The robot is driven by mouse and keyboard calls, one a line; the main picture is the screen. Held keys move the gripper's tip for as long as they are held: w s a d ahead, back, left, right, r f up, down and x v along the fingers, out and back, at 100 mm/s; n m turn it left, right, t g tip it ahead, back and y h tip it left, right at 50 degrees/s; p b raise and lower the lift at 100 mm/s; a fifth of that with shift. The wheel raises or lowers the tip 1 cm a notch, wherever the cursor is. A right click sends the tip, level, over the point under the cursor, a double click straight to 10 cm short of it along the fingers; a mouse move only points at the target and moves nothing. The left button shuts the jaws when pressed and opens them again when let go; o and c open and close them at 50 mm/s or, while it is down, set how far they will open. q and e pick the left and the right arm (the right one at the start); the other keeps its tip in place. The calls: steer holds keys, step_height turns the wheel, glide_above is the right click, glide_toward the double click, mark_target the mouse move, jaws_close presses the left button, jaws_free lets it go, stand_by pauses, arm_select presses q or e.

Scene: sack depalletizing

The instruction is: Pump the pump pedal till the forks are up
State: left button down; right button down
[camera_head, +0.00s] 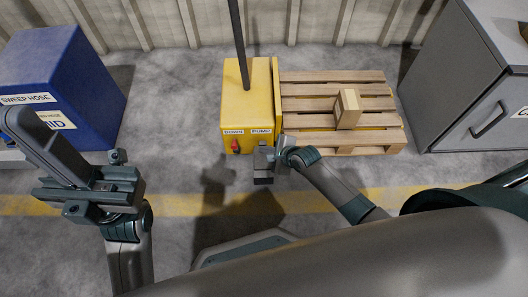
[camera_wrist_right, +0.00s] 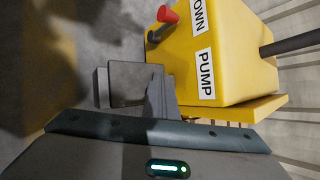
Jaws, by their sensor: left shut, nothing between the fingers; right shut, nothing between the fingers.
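The yellow pump unit (camera_head: 247,105) stands beside the pallet, with DOWN and PUMP labels on its front top edge. The grey pump pedal (camera_head: 263,166) sticks out low in front, under the PUMP label; it also shows in the right wrist view (camera_wrist_right: 135,82). My right gripper (camera_head: 277,154) is shut and empty, at the pedal's right side; whether it touches the pedal I cannot tell. Its fingers (camera_wrist_right: 158,92) overlap the pedal's edge in the wrist view. My left gripper (camera_head: 28,132) is shut and empty, raised at the left. The forks are mostly hidden under the pallet, so their height is unclear.
A red-knobbed lever (camera_head: 236,146) sits under the DOWN label, left of the pedal. A wooden pallet (camera_head: 305,90) carries a small box (camera_head: 347,109). A blue cabinet (camera_head: 75,75) stands left, a grey cabinet (camera_head: 470,85) right. Floor before the pump is clear.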

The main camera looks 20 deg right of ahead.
steer(key=shift+r+p, duration=1.2)
steer(key=shift+p, duration=0.1)
